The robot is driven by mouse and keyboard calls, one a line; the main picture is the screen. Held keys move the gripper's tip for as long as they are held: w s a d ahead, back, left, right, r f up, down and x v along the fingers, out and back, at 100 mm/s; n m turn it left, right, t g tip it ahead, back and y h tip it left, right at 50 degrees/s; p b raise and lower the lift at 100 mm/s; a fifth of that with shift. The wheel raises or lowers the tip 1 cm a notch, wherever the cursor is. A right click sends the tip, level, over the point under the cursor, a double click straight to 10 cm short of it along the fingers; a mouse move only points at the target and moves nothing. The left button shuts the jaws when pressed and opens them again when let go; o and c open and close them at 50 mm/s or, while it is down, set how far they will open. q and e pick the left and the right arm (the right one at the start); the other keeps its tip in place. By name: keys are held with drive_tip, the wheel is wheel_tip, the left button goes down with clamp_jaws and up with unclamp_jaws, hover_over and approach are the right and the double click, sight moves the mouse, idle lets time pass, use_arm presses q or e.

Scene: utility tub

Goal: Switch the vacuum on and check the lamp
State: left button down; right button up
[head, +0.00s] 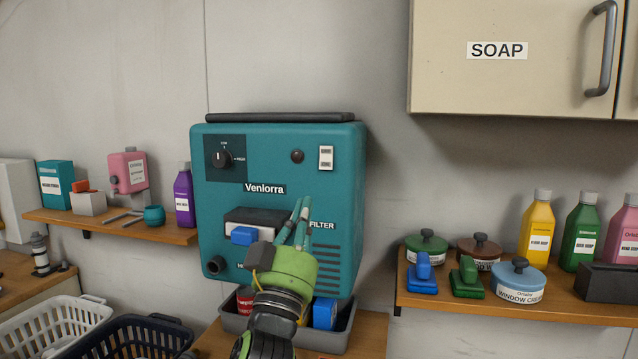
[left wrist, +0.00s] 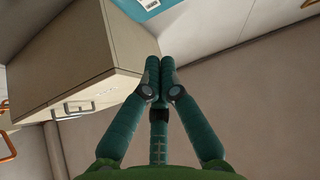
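The vacuum is a teal wall box (head: 290,180) marked "Venlorra" in the head view. Its upper face has a black dial (head: 222,158), a small round dark lamp (head: 297,156) that looks unlit, and a white rocker switch (head: 326,158). I cannot tell which way the switch is set. My left gripper (head: 303,205) is in front of the vacuum's lower half, below the switch and lamp, fingers pointing up. In the left wrist view its fingertips (left wrist: 160,65) meet with nothing between them. It hides part of the filter drawer (head: 254,219). My right gripper is not in view.
A grey tray (head: 337,335) with small items sits below the vacuum. Shelves with bottles and tins flank it, left (head: 110,222) and right (head: 500,302). A SOAP cabinet (head: 510,80) hangs upper right. Baskets (head: 125,340) stand lower left.

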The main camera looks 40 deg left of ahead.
sight(323, 162)
use_arm(q)
drive_tip(key=p+x, duration=0.1)
drive_tip(key=x, duration=0.2)
drive_tip(key=f+p+x, duration=0.1)
drive_tip(key=x, duration=0.2)
drive_tip(key=w+p+x, duration=0.1)
drive_tip(key=x, duration=0.3)
drive_tip(key=shift+a+f, duration=0.4)
drive_tip(key=shift+w+a, duration=0.25)
drive_tip(key=shift+w, duration=0.3)
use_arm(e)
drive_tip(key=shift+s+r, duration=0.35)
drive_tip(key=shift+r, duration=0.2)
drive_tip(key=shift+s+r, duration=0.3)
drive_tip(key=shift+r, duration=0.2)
use_arm(q)
drive_tip(key=shift+s, duration=0.1)
drive_tip(key=shift+w+a+f+b, duration=0.25)
drive_tip(key=shift+w+f+b, duration=0.2)
drive_tip(key=shift+b, duration=0.2)
drive_tip(key=shift+r, duration=0.2)
drive_tip(key=shift+w, duration=0.1)
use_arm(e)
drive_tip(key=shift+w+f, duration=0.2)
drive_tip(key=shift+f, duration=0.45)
